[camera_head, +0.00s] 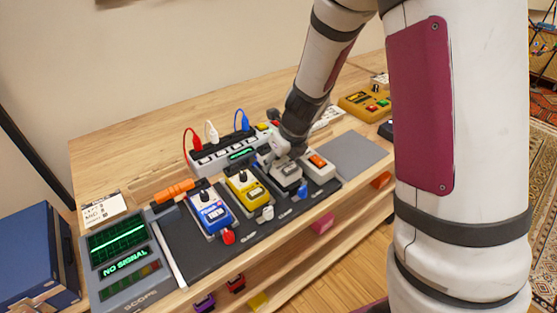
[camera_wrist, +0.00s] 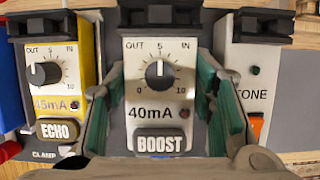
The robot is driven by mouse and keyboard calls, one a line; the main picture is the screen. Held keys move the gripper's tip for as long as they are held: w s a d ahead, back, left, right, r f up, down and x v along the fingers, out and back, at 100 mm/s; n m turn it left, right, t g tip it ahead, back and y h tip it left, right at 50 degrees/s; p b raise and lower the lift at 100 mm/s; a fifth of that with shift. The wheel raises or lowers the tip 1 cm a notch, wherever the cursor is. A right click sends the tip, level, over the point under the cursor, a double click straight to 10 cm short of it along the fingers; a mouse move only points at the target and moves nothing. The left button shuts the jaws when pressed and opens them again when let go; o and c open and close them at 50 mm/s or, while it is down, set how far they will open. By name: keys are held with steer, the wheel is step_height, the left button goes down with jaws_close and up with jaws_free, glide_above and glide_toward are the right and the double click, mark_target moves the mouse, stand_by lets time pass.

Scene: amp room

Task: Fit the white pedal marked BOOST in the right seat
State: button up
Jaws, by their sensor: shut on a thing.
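The white BOOST pedal (camera_wrist: 155,110), marked 40mA with a black knob, fills the middle of the wrist view. My gripper (camera_wrist: 156,95) is shut on it, one green pad along each side. In the head view the BOOST pedal (camera_head: 287,181) is partly hidden under my gripper (camera_head: 283,167), over the dark pedal board (camera_head: 250,228). It lies between the yellow ECHO pedal (camera_head: 247,190) and the white TONE pedal (camera_head: 318,166). A black block (camera_wrist: 160,14) is at its top end. I cannot tell whether the pedal is fully down in a seat.
A blue pedal (camera_head: 211,213) sits left of the yellow one. A scope (camera_head: 122,255) reading NO SIGNAL stands at the left end. Behind is a white power strip (camera_head: 218,156) with red, white and blue plugs. A bare grey pad (camera_head: 350,155) lies to the right.

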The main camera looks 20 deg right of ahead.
steer(key=shift+f+b, duration=0.4)
steer(key=shift+s+f+b, duration=0.3)
steer(key=shift+f+b, duration=0.05)
steer(key=shift+f, duration=0.2)
stand_by(0.9)
steer(key=shift+p, duration=0.5)
steer(key=shift+s+f+b, duration=0.1)
steer(key=shift+f+b, duration=0.2)
steer(key=shift+b, duration=0.05)
stand_by(0.4)
steer(key=shift+a, duration=0.1)
jaws_close()
steer(key=o, duration=1.3)
jaws_free()
steer(key=o, duration=0.4)
steer(key=shift+w+f, duration=0.2)
steer(key=shift+r, duration=0.1)
